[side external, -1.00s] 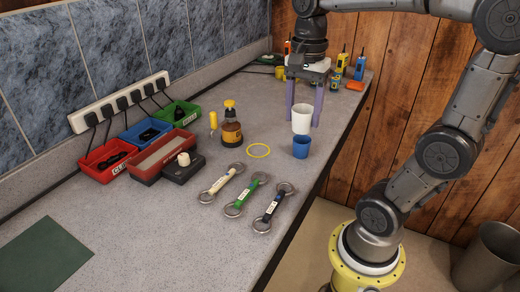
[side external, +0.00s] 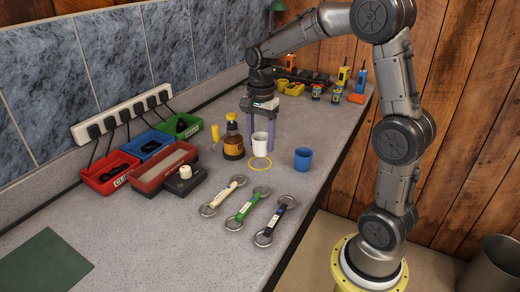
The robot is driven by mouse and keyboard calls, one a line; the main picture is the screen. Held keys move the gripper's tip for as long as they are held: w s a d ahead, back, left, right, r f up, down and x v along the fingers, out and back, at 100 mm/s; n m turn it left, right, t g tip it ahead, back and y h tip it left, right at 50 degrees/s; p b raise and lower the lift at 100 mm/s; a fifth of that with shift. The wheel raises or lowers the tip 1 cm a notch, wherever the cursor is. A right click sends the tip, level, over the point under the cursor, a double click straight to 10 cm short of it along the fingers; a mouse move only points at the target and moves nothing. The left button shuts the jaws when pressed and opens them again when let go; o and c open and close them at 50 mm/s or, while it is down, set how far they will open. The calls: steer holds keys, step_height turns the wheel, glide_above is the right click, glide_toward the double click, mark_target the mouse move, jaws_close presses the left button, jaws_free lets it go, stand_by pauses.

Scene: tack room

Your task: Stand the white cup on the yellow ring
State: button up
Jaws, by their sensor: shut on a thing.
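The white cup (side external: 260,144) is upright between the two purple fingers of my gripper (side external: 260,136), which is shut on it. The yellow ring (side external: 250,167) lies flat on the grey worktop. The cup's base shows over the far part of the ring, with a dark patch inside the ring below it. The base looks slightly above the worktop, but I cannot tell for certain whether it touches.
A blue cup (side external: 303,158) stands to the right of the ring. A brown bottle (side external: 233,143) stands close on the left. Several ring-ended tools, including a green one (side external: 246,205), lie in front. Coloured trays (side external: 108,174) are at the left.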

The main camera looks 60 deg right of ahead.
steer(key=shift+w+f, duration=0.2)
steer(key=shift+f, duration=1.6)
steer(key=shift+f, duration=0.15)
steer(key=o, duration=1.3)
step_height(320, 180, up, 12)
steer(key=n+t, duration=0.3)
steer(key=n, duration=0.5)
glide_toward(260, 150)
steer(key=s+a+r, duration=0.3)
steer(key=s+a, duration=0.2)
steer(key=shift+s+a+f+n+t, duration=0.45)
steer(key=shift+s+a+f+n, duration=0.4)
steer(key=shift+s+n, duration=0.8)
steer(key=shift+s+a+f+n+t, duration=0.4)
steer(key=shift+s+a+f+n, duration=0.4)
steer(key=shift+s+n, duration=0.9)
steer(key=shift+s+a+f+n+t, duration=0.45)
steer(key=shift+s+a+f+n, duration=0.35)
steer(key=shift+s+n, duration=0.85)
